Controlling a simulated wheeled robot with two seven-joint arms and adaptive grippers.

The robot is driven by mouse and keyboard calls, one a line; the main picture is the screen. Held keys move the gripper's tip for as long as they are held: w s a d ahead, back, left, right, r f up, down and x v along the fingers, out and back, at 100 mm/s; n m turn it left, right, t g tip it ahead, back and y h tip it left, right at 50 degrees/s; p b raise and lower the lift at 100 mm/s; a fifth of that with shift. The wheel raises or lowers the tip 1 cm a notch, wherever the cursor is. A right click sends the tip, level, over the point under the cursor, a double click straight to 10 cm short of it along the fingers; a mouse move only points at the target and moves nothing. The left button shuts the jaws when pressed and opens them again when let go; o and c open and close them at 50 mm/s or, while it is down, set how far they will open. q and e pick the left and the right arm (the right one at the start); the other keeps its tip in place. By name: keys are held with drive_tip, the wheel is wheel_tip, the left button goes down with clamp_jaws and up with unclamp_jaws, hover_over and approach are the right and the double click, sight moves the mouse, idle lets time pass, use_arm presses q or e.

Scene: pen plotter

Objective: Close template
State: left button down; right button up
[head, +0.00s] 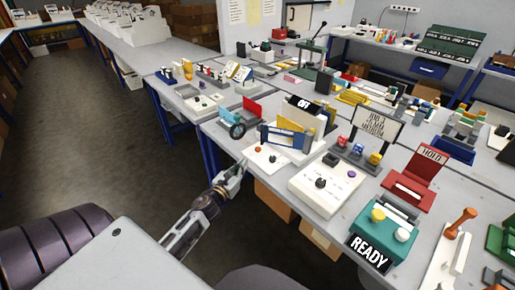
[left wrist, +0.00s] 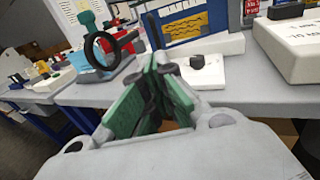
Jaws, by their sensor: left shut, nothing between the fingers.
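I cannot tell for sure which part is the template. A blue-framed panel (head: 284,138) with a pale middle and a yellow strip stands tilted up on a white base near the table's front edge. Its lower part also shows in the left wrist view (left wrist: 198,28), beyond the fingers. My left gripper (head: 240,167) is shut and empty, low at the table's front edge, in front of the panel and apart from it. Its green-padded fingers (left wrist: 155,72) fill the middle of the left wrist view. My right gripper is not in view.
A black ring on a stand (head: 237,131) is left of the panel. A white plate with a dark knob (head: 264,158) lies just beyond my left gripper. A white box with a black knob (head: 322,185) is to the right. A READY sign (head: 369,253) stands at the front right.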

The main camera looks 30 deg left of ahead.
use_arm(q)
drive_tip(key=shift+w, duration=1.55)
approach(262, 142)
drive_tip(key=shift+w+r+p, duration=0.1)
drive_tip(key=shift+w+p, duration=0.05)
drive_tip(key=shift+p, duration=0.2)
drive_tip(key=shift+w+a, duration=0.1)
drive_tip(key=shift+w, duration=2)
drive_tip(key=shift+w+a, duration=0.1)
drive_tip(key=shift+w, duration=0.6)
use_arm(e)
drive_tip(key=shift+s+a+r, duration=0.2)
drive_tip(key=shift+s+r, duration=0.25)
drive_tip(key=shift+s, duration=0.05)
use_arm(q)
drive_tip(key=shift+w+a, duration=0.1)
drive_tip(key=shift+a, duration=0.05)
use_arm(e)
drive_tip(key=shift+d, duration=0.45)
